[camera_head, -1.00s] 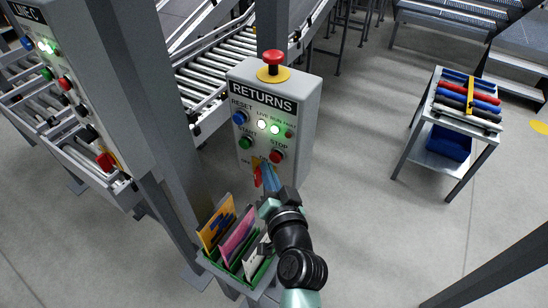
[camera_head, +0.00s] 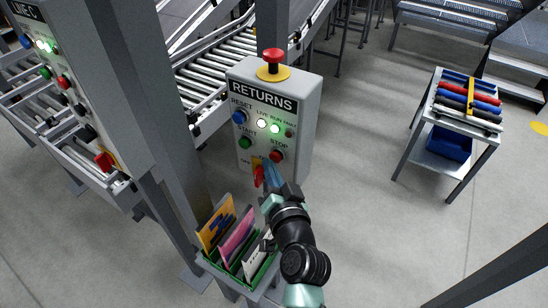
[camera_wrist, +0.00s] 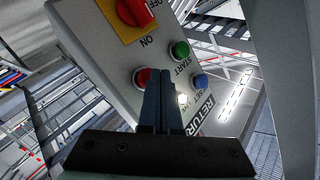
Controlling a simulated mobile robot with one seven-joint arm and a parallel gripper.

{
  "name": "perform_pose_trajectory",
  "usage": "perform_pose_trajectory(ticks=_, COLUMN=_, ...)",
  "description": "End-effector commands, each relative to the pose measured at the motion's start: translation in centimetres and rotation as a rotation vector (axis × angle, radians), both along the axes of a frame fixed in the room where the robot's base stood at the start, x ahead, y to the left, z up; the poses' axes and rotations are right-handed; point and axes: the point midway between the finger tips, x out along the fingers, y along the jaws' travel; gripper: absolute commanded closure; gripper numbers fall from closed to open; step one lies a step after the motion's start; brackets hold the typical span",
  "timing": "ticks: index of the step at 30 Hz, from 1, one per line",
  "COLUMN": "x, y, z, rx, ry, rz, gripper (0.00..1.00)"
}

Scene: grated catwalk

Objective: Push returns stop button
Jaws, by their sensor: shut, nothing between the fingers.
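The RETURNS panel (camera_head: 306,104) is a grey box with labelled controls. Its red STOP button (camera_head: 277,156) is at the lower right, with the green START button (camera_head: 245,142) to its left. In the wrist view the STOP button (camera_wrist: 142,78) is partly hidden behind the left edge of my blue fingers. My gripper (camera_head: 267,165) is shut and empty, its fingertips close in front of the panel, just below and left of STOP in the head view. In the wrist view the fingertips (camera_wrist: 166,73) lie between STOP and START. I cannot tell whether they touch the panel.
A red rotary switch (camera_head: 259,176) on a yellow plate sits close beside the fingers. A red mushroom button (camera_head: 273,56) tops the box. The blue RESET button (camera_head: 240,117) is at upper left.

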Motion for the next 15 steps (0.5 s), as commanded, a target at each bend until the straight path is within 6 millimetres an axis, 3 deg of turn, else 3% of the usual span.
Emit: perform_pose_trajectory(ticks=15, x=0.47, y=-0.37, z=-0.05, rx=0.000, ry=0.000, rz=-0.001, gripper=1.00)
